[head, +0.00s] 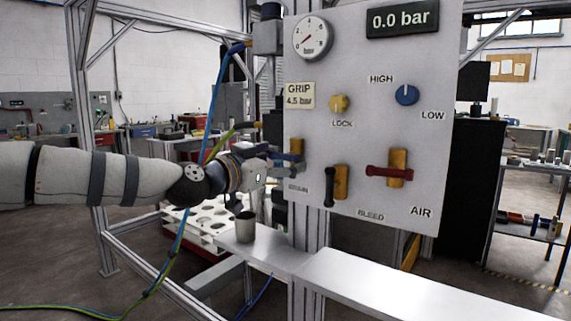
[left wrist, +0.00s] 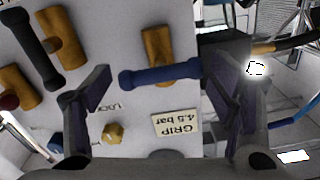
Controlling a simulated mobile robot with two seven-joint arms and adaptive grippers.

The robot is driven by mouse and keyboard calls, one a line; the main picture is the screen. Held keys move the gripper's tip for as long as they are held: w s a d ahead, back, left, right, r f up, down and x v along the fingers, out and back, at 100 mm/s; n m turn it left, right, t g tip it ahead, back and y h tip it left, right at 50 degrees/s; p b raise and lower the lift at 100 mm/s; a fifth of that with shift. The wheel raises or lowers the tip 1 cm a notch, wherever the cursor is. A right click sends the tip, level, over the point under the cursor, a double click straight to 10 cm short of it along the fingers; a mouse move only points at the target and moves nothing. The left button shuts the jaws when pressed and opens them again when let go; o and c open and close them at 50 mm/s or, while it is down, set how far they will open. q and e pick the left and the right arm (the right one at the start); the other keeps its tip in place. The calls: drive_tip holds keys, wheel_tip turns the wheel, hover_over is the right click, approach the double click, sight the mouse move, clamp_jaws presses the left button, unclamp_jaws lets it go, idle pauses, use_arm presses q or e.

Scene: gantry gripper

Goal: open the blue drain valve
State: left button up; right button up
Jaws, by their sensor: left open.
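The blue drain valve handle (head: 287,157) is at the lower left of the panel, on a brass valve body (head: 297,146). In the left wrist view, which is upside down, the blue handle (left wrist: 160,75) lies nearly level, crossways to its brass body (left wrist: 157,46). My left gripper (head: 276,158) is at the panel's left edge and partly hides the valve and its label. Its open fingers (left wrist: 158,80) stand either side of the handle, the right finger close to one handle end; whether it touches is unclear. My right gripper is not in view.
On the panel (head: 350,110) are a black bleed handle (head: 329,187), a red air handle (head: 389,171), a yellow lock knob (head: 339,104) and a blue knob (head: 407,94). The display (head: 402,19) reads 0.0 bar. A grey cup (head: 245,226) stands on the shelf (head: 262,247) below.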

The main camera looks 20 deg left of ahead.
use_arm(q)
drive_tip(key=shift+x, duration=0.85)
drive_tip(key=shift+r, duration=0.2)
drive_tip(key=c, duration=0.8)
